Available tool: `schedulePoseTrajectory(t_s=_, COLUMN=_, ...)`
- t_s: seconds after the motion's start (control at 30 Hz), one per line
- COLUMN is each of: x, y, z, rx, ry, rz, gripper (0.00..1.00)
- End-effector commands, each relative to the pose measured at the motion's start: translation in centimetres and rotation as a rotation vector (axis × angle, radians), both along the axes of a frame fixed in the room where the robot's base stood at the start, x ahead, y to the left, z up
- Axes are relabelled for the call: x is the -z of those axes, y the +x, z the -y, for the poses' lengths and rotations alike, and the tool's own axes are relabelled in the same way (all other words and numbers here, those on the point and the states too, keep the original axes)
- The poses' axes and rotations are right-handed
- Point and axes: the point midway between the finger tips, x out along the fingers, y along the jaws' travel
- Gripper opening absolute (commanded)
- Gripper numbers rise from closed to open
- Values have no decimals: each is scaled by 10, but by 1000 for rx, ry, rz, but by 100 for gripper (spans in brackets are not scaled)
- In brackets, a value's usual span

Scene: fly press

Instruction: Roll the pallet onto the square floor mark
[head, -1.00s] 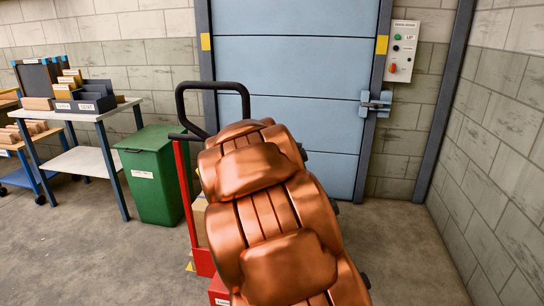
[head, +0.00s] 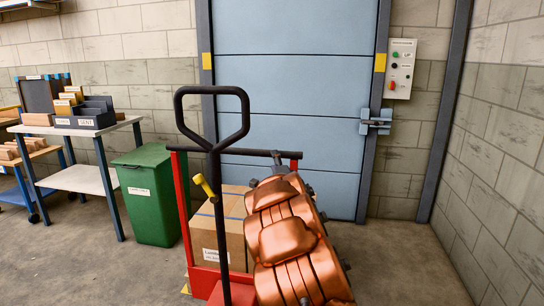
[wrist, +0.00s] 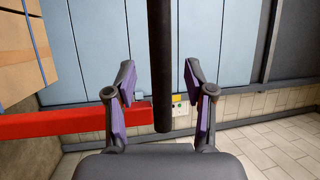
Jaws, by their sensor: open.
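The red pallet truck (head: 181,205) stands ahead of me with a tall black loop handle (head: 229,89) and a black crossbar (head: 235,152). A cardboard box (head: 233,230) labelled on its front sits on it; the box (wrist: 20,50) also shows in the wrist view. The pallet's low part is mostly hidden by the handle and my copper arm. My gripper (wrist: 160,75) is open, and the black crossbar (wrist: 160,60) runs between its fingers, close to the red post (wrist: 75,121). I cannot tell whether they touch. No square floor mark is clear; a yellow bit (head: 186,289) shows beside the truck.
A green bin (head: 147,195) and a table with trays (head: 82,125) stand at the left. A blue shutter door (head: 290,95) closes the back, with a button panel (head: 401,68) beside it. A block wall bounds the right. Floor at the right is open.

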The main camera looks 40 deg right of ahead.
Motion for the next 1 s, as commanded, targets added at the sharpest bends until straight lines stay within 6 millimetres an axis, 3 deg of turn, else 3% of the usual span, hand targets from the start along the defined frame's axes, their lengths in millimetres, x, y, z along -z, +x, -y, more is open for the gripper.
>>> schedulePoseTrajectory(t_s=0.6, x=-9, y=43, z=26, rx=-2, ry=-2, rz=0, gripper=54)
schedulePoseTrajectory(t_s=1.0, x=-11, y=49, z=30, rx=-1, ry=-1, rz=1, gripper=54)
